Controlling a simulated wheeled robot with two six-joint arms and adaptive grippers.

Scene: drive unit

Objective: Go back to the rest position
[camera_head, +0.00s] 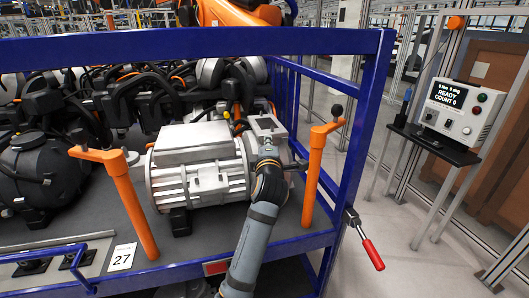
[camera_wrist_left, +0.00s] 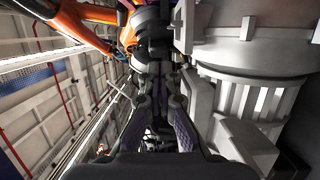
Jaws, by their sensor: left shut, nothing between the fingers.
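The drive unit, a ribbed silver-grey motor housing (camera_head: 195,182), sits on the dark deck (camera_head: 72,218) of a blue-framed cart in the head view. Its ribbed side (camera_wrist_left: 255,98) also fills the right of the left wrist view, close beside the fingers. My left arm rises from the bottom of the head view, and my left gripper (camera_head: 267,150) is at the unit's right end, partly hidden by my wrist. In the left wrist view the gripper (camera_wrist_left: 162,92) is shut and empty. I cannot tell whether it touches the housing. My right gripper is out of view.
Orange posts (camera_head: 128,208) (camera_head: 316,178) flank the unit. The blue frame's top bar (camera_head: 180,45) crosses above it. A red-handled lever (camera_head: 372,252) sticks out at the cart's right corner. A control box (camera_head: 460,108) stands farther right, with open floor between. Black parts crowd the left and back.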

